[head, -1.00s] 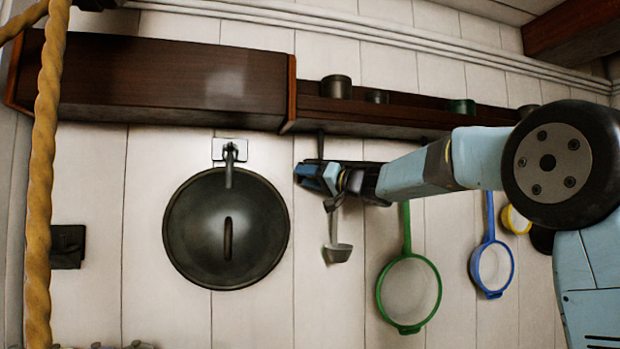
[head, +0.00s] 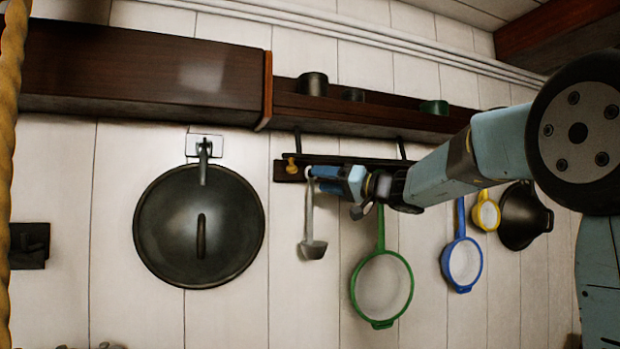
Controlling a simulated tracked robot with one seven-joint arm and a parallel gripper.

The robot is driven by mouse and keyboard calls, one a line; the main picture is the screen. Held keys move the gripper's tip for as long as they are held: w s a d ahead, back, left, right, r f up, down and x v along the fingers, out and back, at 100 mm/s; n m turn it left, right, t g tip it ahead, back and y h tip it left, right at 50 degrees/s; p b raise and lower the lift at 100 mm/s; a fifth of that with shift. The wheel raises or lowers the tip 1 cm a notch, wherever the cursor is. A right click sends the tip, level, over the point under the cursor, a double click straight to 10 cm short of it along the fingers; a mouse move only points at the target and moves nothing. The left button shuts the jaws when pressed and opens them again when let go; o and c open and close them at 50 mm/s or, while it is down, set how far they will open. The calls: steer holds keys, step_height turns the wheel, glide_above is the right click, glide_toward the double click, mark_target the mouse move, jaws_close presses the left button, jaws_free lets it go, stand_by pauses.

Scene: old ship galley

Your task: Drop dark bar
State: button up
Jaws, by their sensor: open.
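The dark bar (head: 286,172) is a narrow dark rail on the wall under the shelf, with a small yellow-brown knob (head: 291,160) near its left end. Its middle and right stretch is partly hidden behind my arm. My gripper (head: 314,173), blue and black, is open in front of the bar, right of the knob. A grey ladle (head: 312,247) hangs straight down at the fingertips. Its handle top is close to them, and I cannot tell whether they touch. Nothing shows clearly between the fingers.
A large dark lid (head: 165,235) hangs at left. A green strainer (head: 383,322), a blue strainer (head: 463,262), a small yellow one (head: 487,213) and a black pan (head: 525,218) hang at right. A dark wooden shelf (head: 180,75) runs above. A rope (head: 10,150) hangs at far left.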

mark_target(295, 167)
steer(key=shift+s+d+f, duration=0.2)
steer(key=shift+s+d, duration=0.05)
steer(key=shift+d, duration=0.1)
